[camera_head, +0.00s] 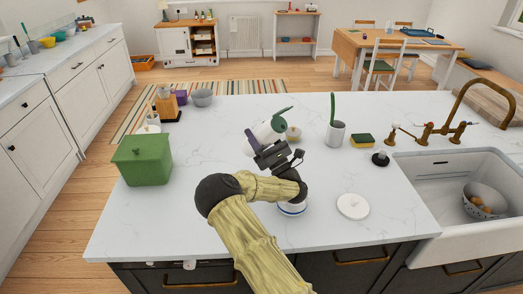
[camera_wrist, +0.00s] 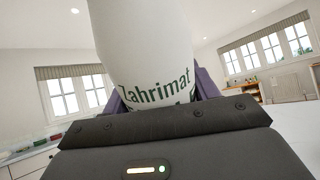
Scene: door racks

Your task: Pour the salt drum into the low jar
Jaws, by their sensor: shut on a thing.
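My gripper (camera_head: 264,145) is shut on the salt drum (camera_head: 266,130), a white container with a green end, and holds it tilted above the counter. In the wrist view the drum (camera_wrist: 145,45) fills the space between the purple fingers, with green lettering on its side. The low jar (camera_head: 292,209), white with a blue band, stands on the counter below my wrist. My arm hides its upper part, so I cannot see its opening or contents. I see no salt falling.
A white lid with a knob (camera_head: 353,206) lies right of the jar. A green box (camera_head: 143,160) stands at the left. A utensil pot (camera_head: 335,134), a sponge (camera_head: 362,140) and the sink (camera_head: 455,190) are to the right. The front-left counter is clear.

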